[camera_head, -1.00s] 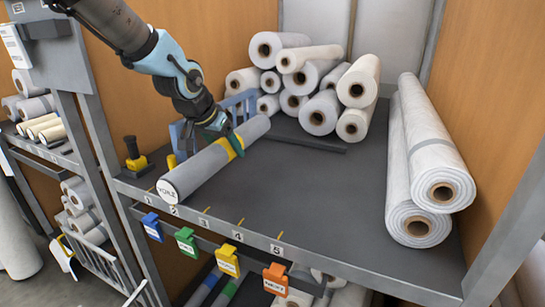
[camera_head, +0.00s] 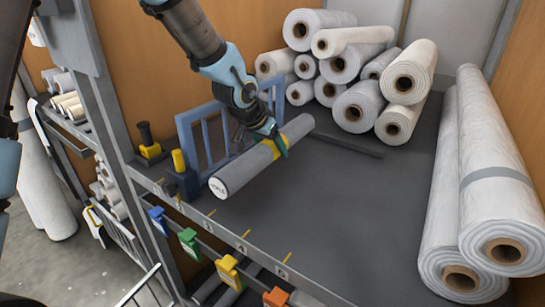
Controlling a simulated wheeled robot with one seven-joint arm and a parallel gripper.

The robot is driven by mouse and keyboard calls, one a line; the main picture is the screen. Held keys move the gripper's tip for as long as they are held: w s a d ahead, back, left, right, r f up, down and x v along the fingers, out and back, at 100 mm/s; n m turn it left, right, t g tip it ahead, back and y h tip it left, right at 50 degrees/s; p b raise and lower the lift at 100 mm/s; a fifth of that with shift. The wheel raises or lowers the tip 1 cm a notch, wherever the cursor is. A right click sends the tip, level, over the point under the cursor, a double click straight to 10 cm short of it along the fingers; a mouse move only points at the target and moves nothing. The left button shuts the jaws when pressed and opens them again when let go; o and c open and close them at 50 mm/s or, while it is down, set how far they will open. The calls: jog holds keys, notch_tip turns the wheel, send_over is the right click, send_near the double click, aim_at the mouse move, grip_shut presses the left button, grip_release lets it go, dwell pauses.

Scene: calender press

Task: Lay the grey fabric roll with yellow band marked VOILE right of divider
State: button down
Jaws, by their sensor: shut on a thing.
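The grey fabric roll (camera_head: 245,170) has a yellow band (camera_head: 281,147) and a white end face marked VOILE (camera_head: 218,187). My gripper (camera_head: 271,138) is shut on it at the yellow band. The roll lies slantwise over the dark shelf, its marked end toward the front edge. I cannot tell whether it touches the shelf or hangs just above it. A blue slatted divider (camera_head: 212,133) stands just left of the roll. My arm and gripper hide part of its far end.
Several white rolls (camera_head: 345,60) are stacked at the back, with a dark bar (camera_head: 347,145) before them. Two large white rolls (camera_head: 490,190) lie at the right. A yellow-and-black post (camera_head: 180,172) stands by the divider's front end. The middle of the shelf (camera_head: 350,210) is clear.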

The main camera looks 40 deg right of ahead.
aim_at(262, 145)
jog(key=shift+f, duration=1.75)
jog(key=shift+f, duration=0.1)
grip_release()
jog(key=shift+a+r, duration=0.15)
jog(key=shift+r, duration=0.15)
jog(key=v, duration=1)
jog(key=shift+w+r, duration=0.1)
jog(key=shift+s+a+r+p, duration=0.2)
jog(key=shift+a+r+p, duration=0.15)
jog(key=shift+r, duration=0.2)
jog(key=shift+a, duration=0.1)
